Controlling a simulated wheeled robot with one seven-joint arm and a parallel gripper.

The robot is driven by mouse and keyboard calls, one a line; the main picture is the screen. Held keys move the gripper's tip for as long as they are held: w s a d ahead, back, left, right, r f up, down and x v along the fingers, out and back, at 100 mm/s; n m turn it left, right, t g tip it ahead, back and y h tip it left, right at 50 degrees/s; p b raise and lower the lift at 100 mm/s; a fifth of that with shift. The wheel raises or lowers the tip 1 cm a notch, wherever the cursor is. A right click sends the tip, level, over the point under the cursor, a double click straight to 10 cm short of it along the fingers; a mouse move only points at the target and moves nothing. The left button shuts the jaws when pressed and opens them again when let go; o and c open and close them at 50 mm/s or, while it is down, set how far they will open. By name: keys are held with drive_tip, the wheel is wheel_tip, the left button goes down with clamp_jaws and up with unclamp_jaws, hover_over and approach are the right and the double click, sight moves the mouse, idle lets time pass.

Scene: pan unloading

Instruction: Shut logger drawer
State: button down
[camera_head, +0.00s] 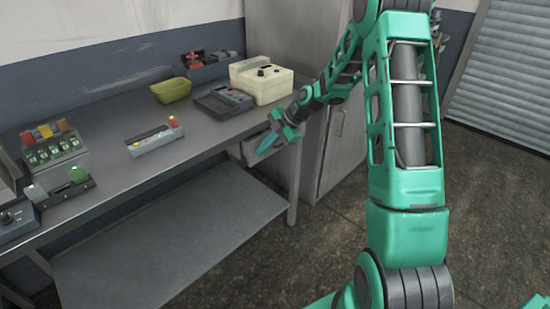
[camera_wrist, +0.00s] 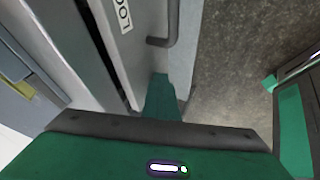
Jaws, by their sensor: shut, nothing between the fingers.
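The logger drawer (camera_head: 250,153) is a pale grey drawer under the right end of the workbench. In the wrist view its pale front (camera_wrist: 134,45) carries a white label, partly cut off, and a dark bar handle (camera_wrist: 172,25). My gripper (camera_head: 266,146) is shut and empty, just in front of the drawer at the bench's right end. In the wrist view my gripper's teal fingers (camera_wrist: 160,95) lie together beside the drawer front, near the handle's lower end. I cannot tell whether they touch it. My gripper hides part of the drawer, and how far it stands out is unclear.
The grey workbench (camera_head: 105,115) carries a cream device (camera_head: 262,82), a dark device (camera_head: 222,101), a yellow-green bin (camera_head: 171,90) and a switch strip (camera_head: 154,138). A tall grey cabinet (camera_head: 335,150) stands close to the right of the drawer. Open floor (camera_head: 300,255) lies in front.

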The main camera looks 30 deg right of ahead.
sight(255, 143)
drive_tip(key=w, duration=0.2)
drive_tip(key=w+a, duration=0.1)
drive_tip(key=shift+w+a, duration=0.15)
drive_tip(key=shift+w, duration=0.2)
drive_tip(key=shift+w+a+r, duration=0.1)
drive_tip(key=shift+w, duration=0.1)
drive_tip(key=shift+w, duration=0.1)
drive_tip(key=s, duration=0.2)
drive_tip(key=s+d, duration=0.1)
drive_tip(key=s, duration=0.1)
drive_tip(key=shift+s+d, duration=0.15)
drive_tip(key=shift+s, duration=0.05)
drive_tip(key=v, duration=0.9)
drive_tip(key=s+d+r+m+g+h, duration=0.1)
drive_tip(key=s+d+r+m+h, duration=0.1)
drive_tip(key=s+m, duration=0.3)
drive_tip(key=s+d+r+m+h, duration=0.1)
drive_tip(key=s+r+m, duration=0.2)
drive_tip(key=s, duration=0.3)
drive_tip(key=s+d+r+m+g+h, duration=0.1)
drive_tip(key=s+m, duration=0.8)
drive_tip(key=s, duration=0.7)
drive_tip(key=s+d+m+g+h, duration=0.1)
drive_tip(key=s+m+h, duration=0.1)
drive_tip(key=s+m, duration=0.8)
drive_tip(key=s, duration=0.6)
drive_tip(key=shift+r+g, duration=0.35)
drive_tip(key=shift+g, duration=0.05)
